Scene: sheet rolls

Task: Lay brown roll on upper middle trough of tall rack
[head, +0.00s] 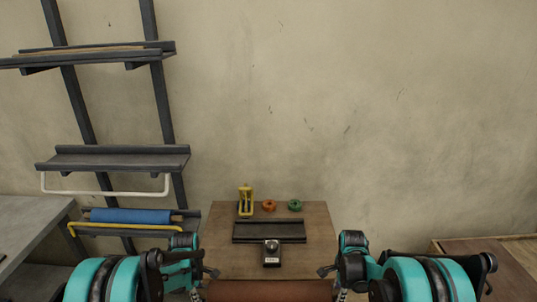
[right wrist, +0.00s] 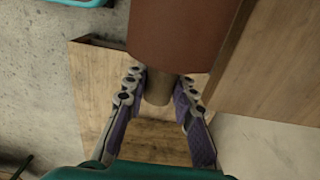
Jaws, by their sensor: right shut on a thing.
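The brown roll (head: 270,291) lies level across the bottom edge of the head view, between my two grippers. In the right wrist view the roll (right wrist: 180,35) has a thinner tan core end (right wrist: 157,90). My right gripper (right wrist: 160,92) is shut on that core end. My left gripper (head: 208,274) is at the roll's left end; its fingertips are too small and hidden to tell open or shut. The tall rack (head: 77,100) stands against the wall at left, with a bare-looking dark trough (head: 120,160) at mid height.
The rack's top level (head: 90,57) has a tan strip along it; a blue roll (head: 130,215) lies lower. A wooden table (head: 320,240) carries a dark tray (head: 268,232), a yellow holder (head: 245,200), and orange (head: 269,206) and green (head: 295,205) rings. Grey bench (head: 30,225) at left.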

